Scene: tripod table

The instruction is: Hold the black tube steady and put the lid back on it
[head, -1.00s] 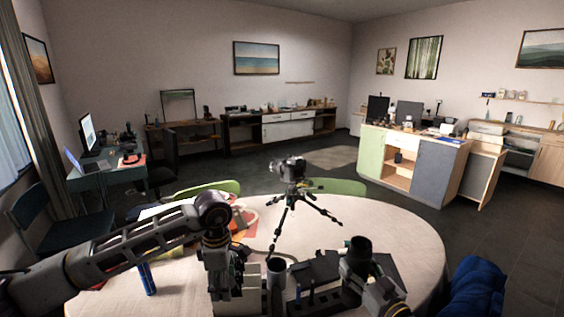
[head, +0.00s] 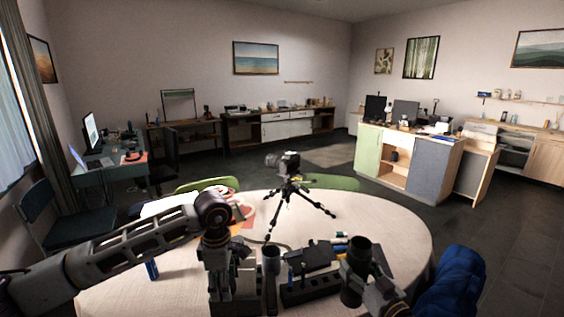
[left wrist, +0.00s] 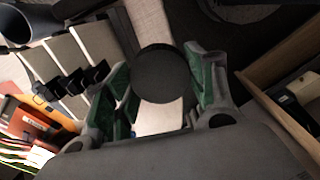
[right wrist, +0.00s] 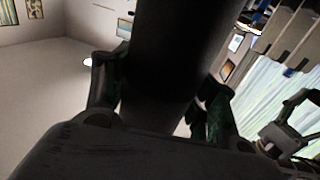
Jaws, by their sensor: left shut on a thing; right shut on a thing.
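My left gripper (left wrist: 165,95) is shut on a round, flat black lid (left wrist: 162,73), seen between its green-padded fingers in the left wrist view. In the head view this gripper (head: 220,285) points down over the near side of the table, and the lid cannot be made out there. My right gripper (right wrist: 160,95) is shut on the wide black tube (right wrist: 178,50). In the head view the tube (head: 357,265) stands roughly upright, its open top facing up, at the near right of the table. The lid and tube are well apart.
A round table (head: 390,225) with a pale cloth lies in front of me. A camera on a tripod (head: 287,185) stands near its middle. A grey open cylinder (head: 271,262) stands between my grippers, beside a dark organiser (head: 305,290). A blue cylinder (head: 152,269) is at left.

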